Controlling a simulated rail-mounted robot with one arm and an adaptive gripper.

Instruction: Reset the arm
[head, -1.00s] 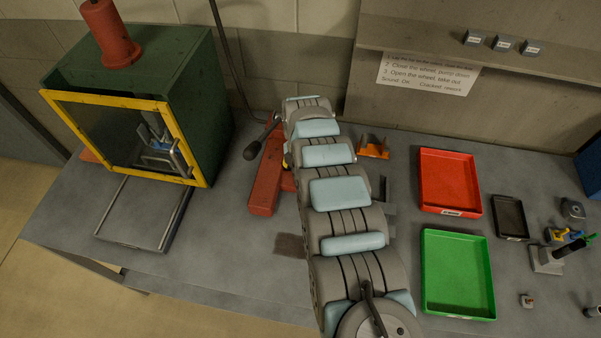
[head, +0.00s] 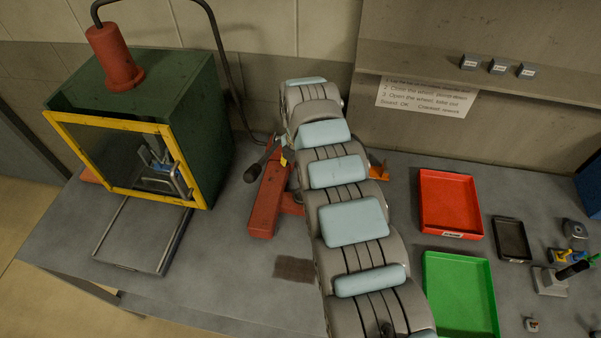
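My arm, grey with pale blue pads, rises from the bottom right of the head view and runs up the middle over the table (head: 225,285). Its far end is near the back wall. My gripper is not visible at the end of the arm, so its fingers and anything in them are hidden.
A green cabinet (head: 215,120) with a yellow-framed window stands at left, a metal tray (head: 140,235) before it. A red device (head: 268,200) with a black-knobbed lever is beside my arm. A red tray (head: 450,202), green tray (head: 460,293) and black tray (head: 511,238) lie right.

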